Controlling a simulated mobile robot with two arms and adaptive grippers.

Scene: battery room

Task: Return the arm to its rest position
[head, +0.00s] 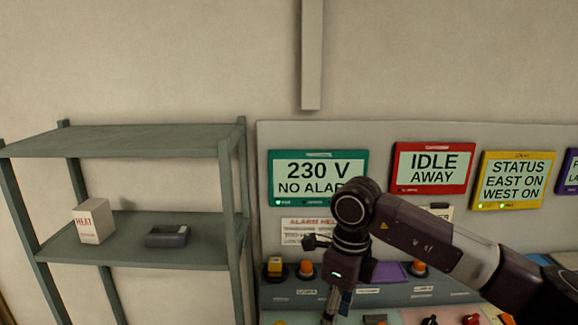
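My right arm comes in from the right side, bends at a dark round joint and points down in front of the control panel. Its gripper (331,308) hangs below the wrist near the bottom edge. The fingertips are too small and partly cut off, so I cannot tell whether they are open or hold anything. My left arm and gripper are not in view.
A grey shelf unit (130,139) stands at left, holding a white box (93,221) and a dark tray-like item (167,236). Behind my arm is a panel with a green-framed 230 V display (300,184), a red-framed IDLE display (433,168) and a yellow-framed STATUS display (517,180). Buttons line the console below.

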